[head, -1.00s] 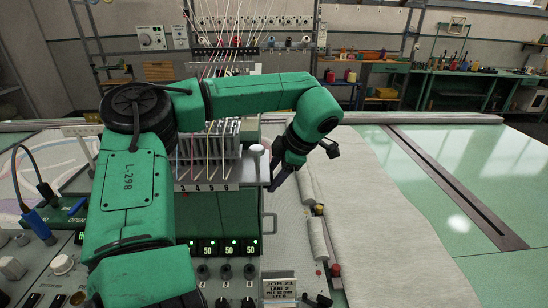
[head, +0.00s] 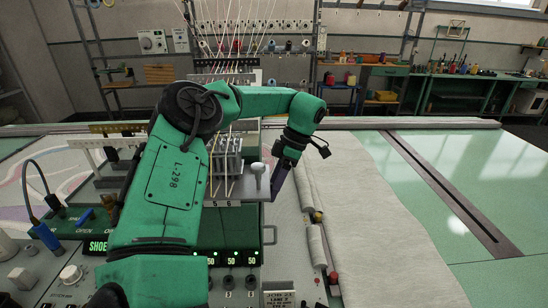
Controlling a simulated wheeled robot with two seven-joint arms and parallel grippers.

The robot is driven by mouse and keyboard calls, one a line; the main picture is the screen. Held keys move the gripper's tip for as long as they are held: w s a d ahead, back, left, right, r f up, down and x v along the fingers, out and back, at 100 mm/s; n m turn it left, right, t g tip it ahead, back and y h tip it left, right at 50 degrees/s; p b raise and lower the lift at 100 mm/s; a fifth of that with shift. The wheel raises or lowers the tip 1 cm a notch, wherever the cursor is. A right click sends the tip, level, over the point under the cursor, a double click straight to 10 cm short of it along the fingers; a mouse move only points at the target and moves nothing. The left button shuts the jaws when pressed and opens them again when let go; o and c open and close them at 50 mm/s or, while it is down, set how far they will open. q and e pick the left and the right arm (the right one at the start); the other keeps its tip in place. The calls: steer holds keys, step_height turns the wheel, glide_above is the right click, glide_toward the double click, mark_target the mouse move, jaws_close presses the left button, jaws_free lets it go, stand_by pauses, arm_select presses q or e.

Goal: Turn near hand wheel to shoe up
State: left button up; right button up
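My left arm crosses the middle of the head view in front of the tufting head. Its gripper (head: 276,184) points down just right of a white round-topped knob (head: 258,170) on the grey plate of the tufting head. I cannot tell whether it touches anything, or whether its fingers are open or shut. I cannot clearly make out the near hand wheel; my arm hides much of the machine. A green lit display reading SHOE (head: 97,246) is partly covered by my arm. My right gripper is not in view.
Yarns run down to the tufting head (head: 228,168). A control panel with several knobs (head: 71,274) lies in front. Pale cloth (head: 385,220) covers the bed to the right, beside a dark slotted rail (head: 450,190). Rolled cloth (head: 316,245) lies close right of the gripper.

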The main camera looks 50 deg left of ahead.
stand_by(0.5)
arm_select(q)
steer(key=o, duration=1.4)
steer(key=shift+w, duration=0.1)
steer(key=shift+c, duration=0.2)
